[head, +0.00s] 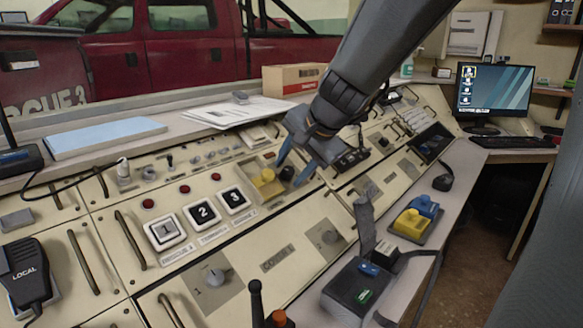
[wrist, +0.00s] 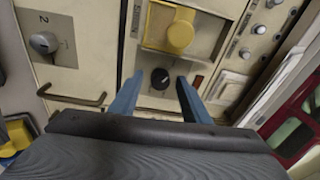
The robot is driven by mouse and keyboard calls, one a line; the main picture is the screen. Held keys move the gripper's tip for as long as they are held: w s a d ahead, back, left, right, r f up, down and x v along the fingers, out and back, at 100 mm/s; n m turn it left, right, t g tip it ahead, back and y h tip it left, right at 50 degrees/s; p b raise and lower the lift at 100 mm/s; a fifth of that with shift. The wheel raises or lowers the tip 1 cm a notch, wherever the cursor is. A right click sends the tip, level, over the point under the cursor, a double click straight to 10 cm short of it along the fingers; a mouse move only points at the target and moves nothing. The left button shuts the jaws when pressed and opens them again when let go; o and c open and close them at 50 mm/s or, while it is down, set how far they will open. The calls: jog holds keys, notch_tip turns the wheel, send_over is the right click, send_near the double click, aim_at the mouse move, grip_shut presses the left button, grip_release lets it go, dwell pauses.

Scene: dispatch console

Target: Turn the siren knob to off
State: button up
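A small round black knob (head: 287,173) sits on the sloped cream console, just right of a yellow knob (head: 267,177). It also shows in the wrist view (wrist: 160,79), with a pale pointer mark slanting to the upper right. I take it for the siren knob; its label is not readable. My gripper (head: 290,174) is open, with two blue fingers pointing down at the panel. In the wrist view the fingertips (wrist: 158,79) stand on either side of the black knob, with gaps on both sides. I cannot tell their height above the panel.
The yellow knob (wrist: 180,36) in its raised frame is close beside the fingers. Grey rotary knobs (head: 213,275), numbered push buttons (head: 203,211) and bar handles (head: 130,240) surround the area. A radio handset (head: 25,270) lies at left, and a cardboard box (head: 291,80) stands behind.

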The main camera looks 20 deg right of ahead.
jog(key=shift+r, duration=0.1)
jog(key=p+v, duration=0.1)
jog(key=v, duration=0.6)
jog(key=shift+s+r+p, duration=0.25)
jog(key=shift+s+p, duration=0.05)
jog(key=shift+p, duration=0.05)
jog(key=shift+d, duration=0.1)
jog(key=s+f+n+g+p, duration=0.2)
jog(key=s+f+n+p, duration=0.1)
jog(key=s, duration=0.3)
jog(key=s+a+f+n+g+h+p, duration=0.1)
jog(key=s+f+n+g+p, duration=0.1)
jog(key=s, duration=0.5)
jog(key=s+a+f+n+g+h+p, duration=0.1)
jog(key=s+f+n+g+p, duration=0.2)
jog(key=s+n+p, duration=0.3)
jog(key=shift+s+f, duration=0.15)
jog(key=shift+f, duration=0.6)
